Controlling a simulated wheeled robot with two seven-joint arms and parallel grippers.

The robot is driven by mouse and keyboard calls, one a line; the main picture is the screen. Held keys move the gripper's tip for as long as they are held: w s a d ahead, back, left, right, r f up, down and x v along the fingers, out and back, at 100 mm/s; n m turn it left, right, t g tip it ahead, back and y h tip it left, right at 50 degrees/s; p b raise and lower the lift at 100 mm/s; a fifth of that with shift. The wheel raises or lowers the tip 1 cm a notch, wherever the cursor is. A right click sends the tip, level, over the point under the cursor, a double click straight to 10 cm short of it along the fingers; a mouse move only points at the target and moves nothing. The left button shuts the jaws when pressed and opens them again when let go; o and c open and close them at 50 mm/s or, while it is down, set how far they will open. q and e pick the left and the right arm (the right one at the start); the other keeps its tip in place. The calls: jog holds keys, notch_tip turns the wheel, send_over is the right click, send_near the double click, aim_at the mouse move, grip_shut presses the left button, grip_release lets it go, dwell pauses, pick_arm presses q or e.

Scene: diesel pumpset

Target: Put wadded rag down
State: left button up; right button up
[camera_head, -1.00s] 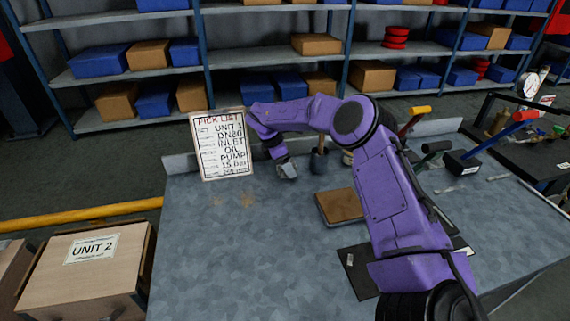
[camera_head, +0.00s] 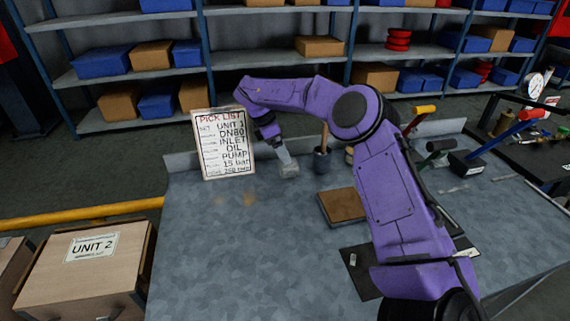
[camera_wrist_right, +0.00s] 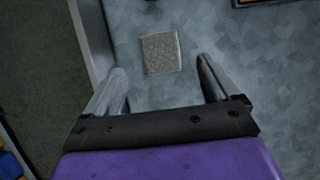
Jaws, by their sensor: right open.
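The wadded rag (camera_wrist_right: 161,53) shows in the right wrist view as a small, flat-looking, grey-beige square lying on the grey bench top. In the head view the rag (camera_head: 289,171) is a small pale patch at the back of the bench, just below my right gripper (camera_head: 284,157). In the wrist view the right gripper (camera_wrist_right: 163,68) is open. Its two fingers are spread to either side, with the rag apart from them, beyond and between the tips. My left gripper is in neither view.
A pick list board (camera_head: 223,144) stands left of the gripper. A dark cup with a wooden-handled tool (camera_head: 322,160) stands close on the right. A brown-topped block (camera_head: 342,205) lies nearer. The bench's left front (camera_head: 235,260) is clear.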

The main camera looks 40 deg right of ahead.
jog(key=v, duration=0.5)
jog(key=shift+f, duration=0.1)
